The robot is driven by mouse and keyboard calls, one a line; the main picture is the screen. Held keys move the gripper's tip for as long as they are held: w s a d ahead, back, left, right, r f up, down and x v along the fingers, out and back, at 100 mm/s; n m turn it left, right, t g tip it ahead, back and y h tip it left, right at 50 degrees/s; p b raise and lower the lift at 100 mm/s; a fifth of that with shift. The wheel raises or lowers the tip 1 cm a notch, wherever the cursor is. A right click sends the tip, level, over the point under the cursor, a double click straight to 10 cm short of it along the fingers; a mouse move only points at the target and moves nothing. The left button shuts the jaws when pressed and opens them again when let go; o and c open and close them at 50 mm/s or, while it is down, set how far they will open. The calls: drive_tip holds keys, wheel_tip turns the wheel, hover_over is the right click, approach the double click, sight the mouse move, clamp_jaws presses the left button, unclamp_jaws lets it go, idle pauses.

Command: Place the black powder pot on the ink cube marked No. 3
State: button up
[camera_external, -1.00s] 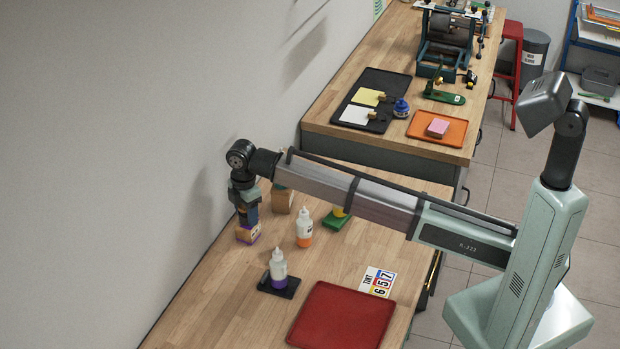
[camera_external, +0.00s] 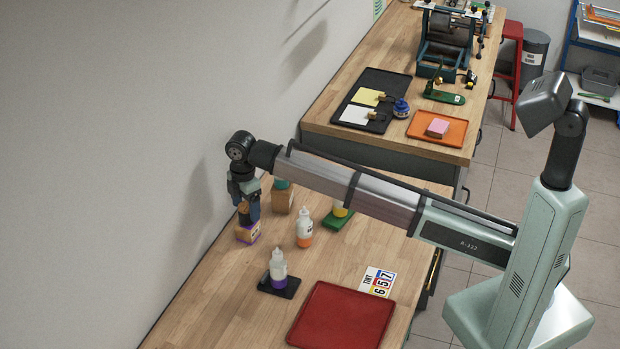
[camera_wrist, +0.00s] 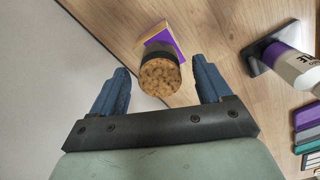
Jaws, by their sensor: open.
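The black powder pot (camera_wrist: 158,53) has a speckled cork top and a dark body. In the wrist view it stands between my open fingers, with the wooden ink cube with purple faces (camera_wrist: 171,38) just under it. In the external view the pot (camera_external: 244,212) appears to rest upright on the cube (camera_external: 247,233) by the wall. The cube's number is too small to read. My gripper (camera_wrist: 160,88) is open, with a blue finger on each side of the pot and visible gaps. In the external view my gripper (camera_external: 245,207) hangs over the cube and partly hides the pot.
Another wooden cube (camera_external: 283,203) with a teal item stands close behind. A bottle with orange liquid (camera_external: 304,230), a purple-filled bottle (camera_external: 278,268) on a black pad and a green block (camera_external: 337,219) stand to the right. A red tray (camera_external: 342,318) lies in front.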

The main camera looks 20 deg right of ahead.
sight(246, 205)
wheel_tip(246, 205, up, 9)
drive_tip(key=shift+r, duration=0.15)
idle(0.7)
